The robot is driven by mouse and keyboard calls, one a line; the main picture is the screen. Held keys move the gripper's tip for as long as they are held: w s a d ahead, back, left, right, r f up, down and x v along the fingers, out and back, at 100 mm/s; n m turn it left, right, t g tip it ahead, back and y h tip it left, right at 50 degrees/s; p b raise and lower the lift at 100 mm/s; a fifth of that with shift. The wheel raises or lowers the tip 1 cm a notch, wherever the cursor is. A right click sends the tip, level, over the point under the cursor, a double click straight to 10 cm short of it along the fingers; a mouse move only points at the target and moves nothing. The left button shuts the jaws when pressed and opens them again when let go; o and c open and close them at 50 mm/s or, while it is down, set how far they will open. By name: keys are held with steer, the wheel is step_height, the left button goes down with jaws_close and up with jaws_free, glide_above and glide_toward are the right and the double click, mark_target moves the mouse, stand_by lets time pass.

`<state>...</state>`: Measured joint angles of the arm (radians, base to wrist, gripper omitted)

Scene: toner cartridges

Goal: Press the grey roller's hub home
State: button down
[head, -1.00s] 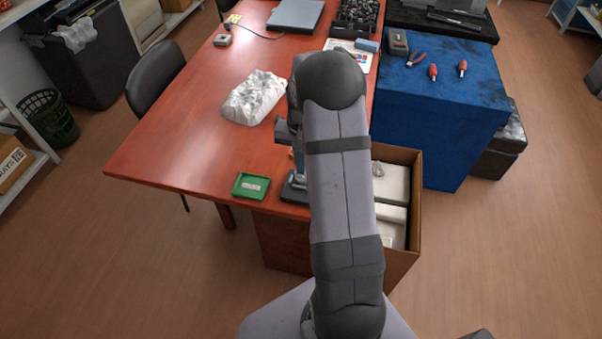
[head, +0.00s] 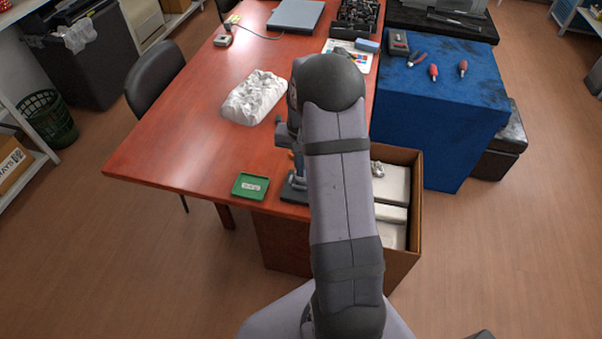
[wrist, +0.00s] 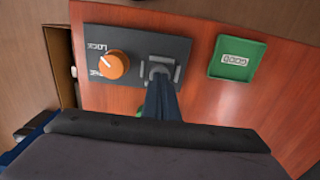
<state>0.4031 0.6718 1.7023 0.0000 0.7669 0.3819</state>
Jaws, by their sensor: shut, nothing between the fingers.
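A dark fixture plate (wrist: 190,46) lies on the red table with an orange knob (wrist: 114,64) on its left, beside lettering that seems to read LOCK. Right of the knob is a dark grey bracket (wrist: 176,72). My gripper (wrist: 160,84) is shut and empty, its dark blue fingers together with their tips at or just over the bracket. I cannot tell whether they touch it. I cannot make out the grey roller or its hub; the fingers cover part of the bracket. In the head view my arm hides most of the fixture.
A green tray (head: 250,194) with a label stands left of the fixture at the table's front edge. A white crumpled-looking block (head: 254,97) lies farther back. An open cardboard box (head: 418,200) with pale boxes stands right of my arm. The table's middle left is clear.

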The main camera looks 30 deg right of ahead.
stand_by(0.4)
step_height(320, 180, up, 7)
steer(key=p, duration=0.6)
stand_by(0.7)
